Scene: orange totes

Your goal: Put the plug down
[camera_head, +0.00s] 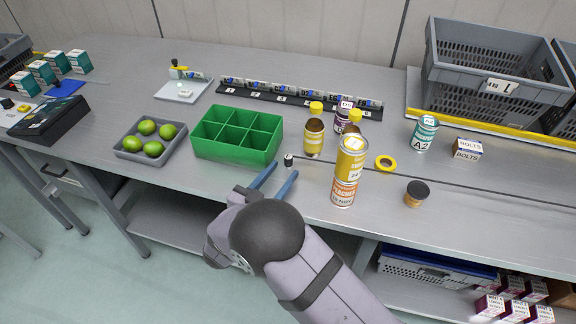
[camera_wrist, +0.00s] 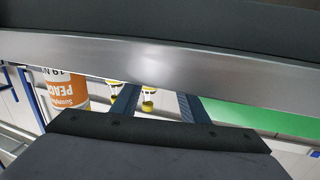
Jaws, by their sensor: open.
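The plug (camera_head: 288,159) is a small dark and white piece at the left end of a thin dark cable (camera_head: 430,185). It appears to rest on the grey table, between the green divided box and the bottles. My gripper (camera_head: 281,170) is open, with its two blue fingers apart at the table's front side. The plug shows just beyond the fingertips, and nothing is seen held between them. In the wrist view my fingers (camera_wrist: 158,104) are spread; a broad grey band crosses above them, and I cannot make out the plug there.
The green box (camera_head: 235,149) stands left of the fingers. Stacked cans (camera_head: 347,182) stand close on the right, with a yellow-capped bottle (camera_head: 313,138) behind. A grey tray of limes (camera_head: 175,157) is left.

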